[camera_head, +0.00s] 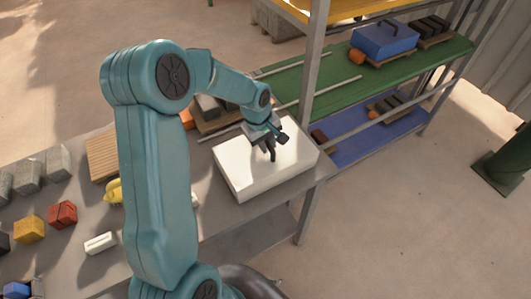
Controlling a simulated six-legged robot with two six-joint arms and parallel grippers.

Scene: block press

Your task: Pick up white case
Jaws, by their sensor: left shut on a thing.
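The white case (250,180) is a flat, box-shaped thing at the right end of the grey table. My left gripper (272,154) is over the top of the case, with its fingers pointing down at the middle of the lid. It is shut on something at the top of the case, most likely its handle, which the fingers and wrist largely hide. I cannot tell whether the case rests on the table or is slightly raised. My right gripper is not in view.
Several coloured and grey blocks, among them a red block (62,214) and a yellow block (29,229), stand on the table's left part. A shelf rack with a green shelf (345,85) and a blue case (388,40) stands behind.

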